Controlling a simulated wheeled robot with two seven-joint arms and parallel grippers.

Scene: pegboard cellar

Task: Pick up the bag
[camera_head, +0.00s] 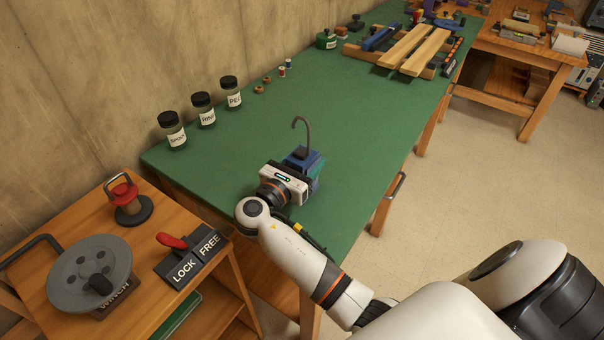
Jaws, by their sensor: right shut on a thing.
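The blue bag (304,160) is on or just above the green worktop, at the near end of the bench; I cannot tell whether it touches the top. A dark curved hook shape (301,124) rises above it; it may be the bag's handle. My right gripper (292,184) is at the near side of the bag and shut on it. Its white hand hides the lower near part of the bag, and the fingertips are largely hidden. My left gripper is not in view.
Three lidded jars (203,110) stand along the wall, left of the bag. A wooden cart (148,248) at the lower left carries a winch drum (88,272) and a LOCK/FREE lever (188,258). Planks (414,50) lie at the far end. The worktop around the bag is clear.

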